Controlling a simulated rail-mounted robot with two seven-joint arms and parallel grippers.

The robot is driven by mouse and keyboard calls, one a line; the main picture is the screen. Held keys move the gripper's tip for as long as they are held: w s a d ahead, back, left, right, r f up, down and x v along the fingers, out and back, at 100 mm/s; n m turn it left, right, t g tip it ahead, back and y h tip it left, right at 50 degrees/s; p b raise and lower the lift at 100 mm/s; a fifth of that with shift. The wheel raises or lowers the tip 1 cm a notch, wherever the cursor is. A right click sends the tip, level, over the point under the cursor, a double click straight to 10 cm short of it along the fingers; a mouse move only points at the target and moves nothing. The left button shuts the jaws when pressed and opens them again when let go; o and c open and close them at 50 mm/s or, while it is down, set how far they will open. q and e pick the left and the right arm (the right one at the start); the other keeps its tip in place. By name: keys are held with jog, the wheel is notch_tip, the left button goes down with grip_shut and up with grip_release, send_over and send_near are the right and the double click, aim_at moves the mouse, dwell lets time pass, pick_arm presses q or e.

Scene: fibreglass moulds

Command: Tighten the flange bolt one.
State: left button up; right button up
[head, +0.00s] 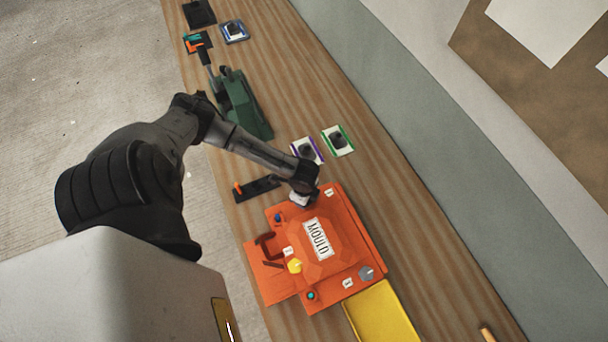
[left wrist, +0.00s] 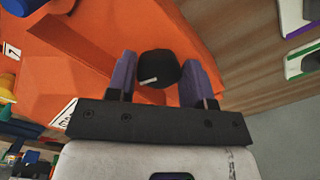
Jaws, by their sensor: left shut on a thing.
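The orange mould (head: 345,230) with a white MOULD label lies on the wooden bench. My left gripper (head: 301,197) is at its upper corner, pointing down. In the left wrist view, the purple fingers of my left gripper (left wrist: 162,80) are shut on a black round bolt head (left wrist: 158,68) with a small pale mark on top. The bolt head is at the mould's edge; the arm hides it in the head view. A yellow knob (head: 294,266) and a grey knob (head: 366,272) sit on other parts of the mould. I cannot read which number the held bolt carries. My right gripper is not in view.
A yellow tray (head: 383,312) is beside the mould. A dark holder (head: 258,189) with an orange tip is on its left. Purple-edged (head: 317,153) and green-edged (head: 349,147) cards lie behind. A green machine (head: 238,105) stands farther along. Bare bench lies right of the mould.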

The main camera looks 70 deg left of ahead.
pick_arm(q)
jog(key=shift+w+r+m+p, duration=0.15)
jog(key=shift+m+p, duration=0.35)
jog(key=shift+m, duration=0.7)
jog(key=m+p, duration=0.1)
jog(key=m, duration=0.2)
jog(key=shift+m, duration=0.3)
jog(key=m, duration=0.3)
jog(key=shift+w+m, duration=0.15)
jog(key=shift+m, duration=0.15)
jog(key=m, duration=0.3)
jog(key=shift+w+m, duration=0.1)
jog(key=shift+m, duration=0.3)
jog(key=m, duration=0.4)
jog(key=shift+w+d, duration=0.1)
jog(key=m, duration=0.8)
jog(key=shift+d, duration=0.2)
jog(key=shift+m, duration=0.8)
